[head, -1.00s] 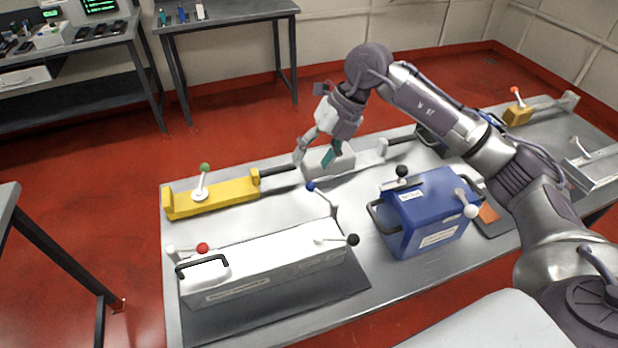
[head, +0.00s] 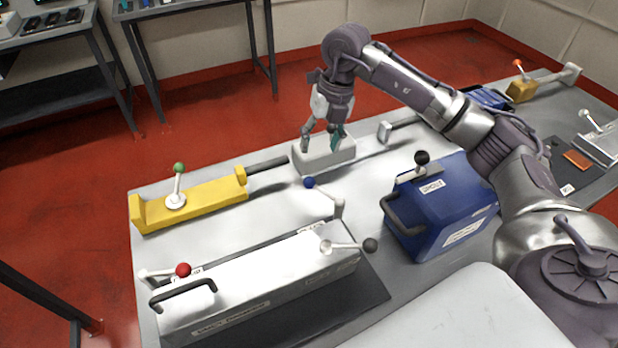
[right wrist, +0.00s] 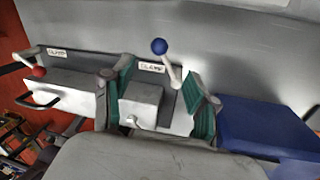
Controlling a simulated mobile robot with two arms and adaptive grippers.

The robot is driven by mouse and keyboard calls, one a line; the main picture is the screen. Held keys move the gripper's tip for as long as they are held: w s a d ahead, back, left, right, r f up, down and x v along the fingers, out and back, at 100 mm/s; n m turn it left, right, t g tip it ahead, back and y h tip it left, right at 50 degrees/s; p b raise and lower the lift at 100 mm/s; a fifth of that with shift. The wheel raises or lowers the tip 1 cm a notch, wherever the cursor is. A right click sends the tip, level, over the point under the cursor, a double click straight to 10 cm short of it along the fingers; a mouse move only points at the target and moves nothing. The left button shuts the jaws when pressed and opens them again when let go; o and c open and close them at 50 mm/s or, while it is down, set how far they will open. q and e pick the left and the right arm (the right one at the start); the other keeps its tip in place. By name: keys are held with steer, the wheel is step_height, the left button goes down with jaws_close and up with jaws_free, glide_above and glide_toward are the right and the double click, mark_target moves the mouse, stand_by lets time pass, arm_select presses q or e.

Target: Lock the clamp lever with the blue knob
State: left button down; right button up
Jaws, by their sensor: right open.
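The clamp lever has a blue knob (head: 309,182) on a pale arm that runs to a pivot post (head: 340,205) by the right end of the long white case (head: 262,285). The lever leans up and to the left. In the right wrist view its blue knob (right wrist: 159,46) stands beyond my fingers, by a "CLAMP" label. My right gripper (head: 322,138) points down over a small white block (head: 325,155), behind the lever and apart from the knob. Its teal-padded fingers (right wrist: 160,95) are spread and hold nothing. My left gripper is not in view.
The white case also has a red knob lever (head: 183,269), a black knob lever (head: 370,245) and a black handle. A blue case (head: 445,205) stands to the right. A yellow fixture (head: 200,203) with a green knob is at the back left.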

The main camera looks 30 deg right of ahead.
mark_target(311, 178)
steer(key=f, duration=0.3)
steer(key=a+f+p, duration=0.1)
steer(key=f, duration=0.3)
steer(key=a+f, duration=0.1)
steer(key=f, duration=0.3)
steer(key=shift+w+a+f+p, duration=0.1)
steer(key=shift+w+p, duration=0.05)
steer(key=shift+p, duration=0.15)
steer(key=shift+c, duration=0.4)
jaws_close()
